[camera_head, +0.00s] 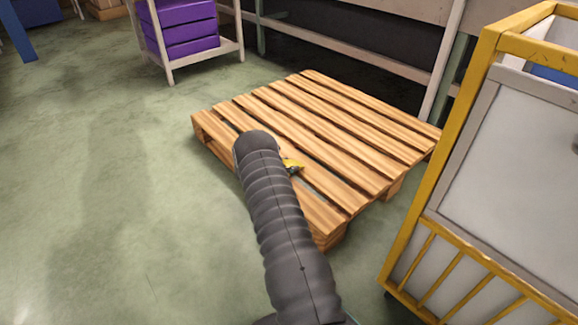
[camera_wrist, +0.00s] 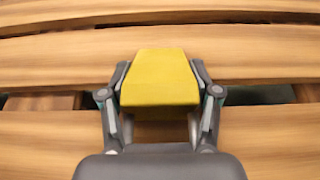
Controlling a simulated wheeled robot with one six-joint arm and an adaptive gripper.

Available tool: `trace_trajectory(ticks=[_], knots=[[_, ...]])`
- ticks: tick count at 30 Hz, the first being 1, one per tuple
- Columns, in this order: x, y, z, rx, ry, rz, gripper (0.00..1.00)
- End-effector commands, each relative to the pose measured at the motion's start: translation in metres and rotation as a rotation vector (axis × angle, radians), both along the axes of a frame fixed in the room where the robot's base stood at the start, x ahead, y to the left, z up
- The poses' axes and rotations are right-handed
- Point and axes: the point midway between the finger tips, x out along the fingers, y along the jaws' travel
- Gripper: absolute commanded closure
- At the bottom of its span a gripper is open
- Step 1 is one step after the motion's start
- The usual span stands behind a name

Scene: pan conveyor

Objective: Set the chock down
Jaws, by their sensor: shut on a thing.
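The yellow chock (camera_wrist: 159,78) is a block with a narrower far end, held between the two fingers of my gripper (camera_wrist: 160,95) in the wrist view. My gripper is shut on it, with a finger against each side. Below it are the slats of the wooden pallet (camera_wrist: 50,135). My arm hides most of the gripper there. I cannot tell whether the chock touches the slats.
A yellow-framed cart (camera_head: 405,240) with grey panels stands close on the right. A shelf with purple bins (camera_head: 185,25) stands at the back left. A rail and post (camera_head: 440,65) run behind the pallet. The green floor on the left is clear.

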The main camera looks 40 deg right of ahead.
Motion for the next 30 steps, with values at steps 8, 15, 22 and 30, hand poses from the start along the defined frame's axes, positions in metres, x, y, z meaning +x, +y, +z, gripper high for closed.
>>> trace_trajectory(ticks=[8,15,22,30], knots=[[0.000,0.000,-0.003,0.000,0.001,0.000,0.13],[0.000,0.000,-0.003,0.001,0.001,0.000,0.13],[0.000,0.008,0.004,0.001,0.001,0.001,0.13],[-0.003,0.054,0.024,0.001,0.000,0.003,0.13]])
